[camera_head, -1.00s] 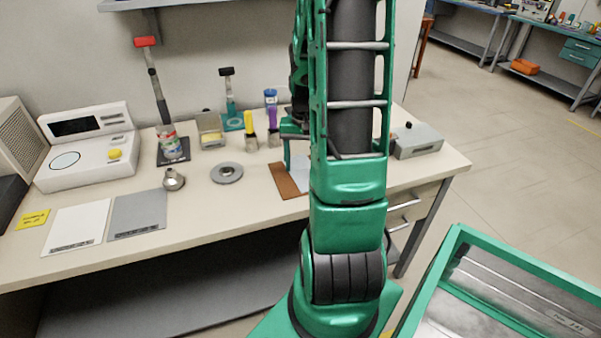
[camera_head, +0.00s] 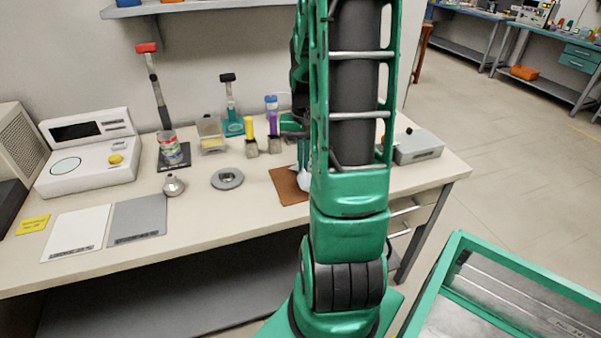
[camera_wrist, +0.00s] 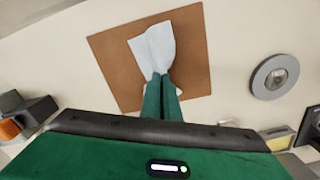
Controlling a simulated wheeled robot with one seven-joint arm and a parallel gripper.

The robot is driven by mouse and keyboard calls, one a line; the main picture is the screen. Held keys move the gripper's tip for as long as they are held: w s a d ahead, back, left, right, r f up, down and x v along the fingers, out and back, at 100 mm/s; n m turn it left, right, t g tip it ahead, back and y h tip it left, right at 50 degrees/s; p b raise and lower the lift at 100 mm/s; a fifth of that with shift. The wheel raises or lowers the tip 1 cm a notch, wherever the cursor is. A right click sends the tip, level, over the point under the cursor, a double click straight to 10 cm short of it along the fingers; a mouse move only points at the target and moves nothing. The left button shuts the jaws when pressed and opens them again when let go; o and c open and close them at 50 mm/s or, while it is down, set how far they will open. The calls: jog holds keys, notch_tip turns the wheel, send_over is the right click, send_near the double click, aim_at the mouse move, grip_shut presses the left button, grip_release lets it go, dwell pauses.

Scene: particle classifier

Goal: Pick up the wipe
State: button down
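The wipe (camera_wrist: 153,47) is a white cloth, pinched and creased at its near end between my gripper's two green fingers. My gripper (camera_wrist: 161,80) is shut on it, with the fingers close together. The wipe spreads out from the fingertips over a brown mat (camera_wrist: 112,62). In the head view the wipe (camera_head: 304,181) hangs bunched below my gripper, over the mat (camera_head: 286,188). My arm hides part of it there. I cannot tell whether its lower edge touches the mat.
A grey round disc (camera_head: 227,178) and a small metal funnel-like piece (camera_head: 173,185) lie to the left. Yellow-topped and purple-topped pieces stand behind. A grey box (camera_head: 418,146) is to the right. White and grey pads (camera_head: 138,216) lie at the left front.

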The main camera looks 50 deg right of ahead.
notch_tip(320, 180, up, 9)
dwell(0.3)
jog(key=shift+w, duration=0.15)
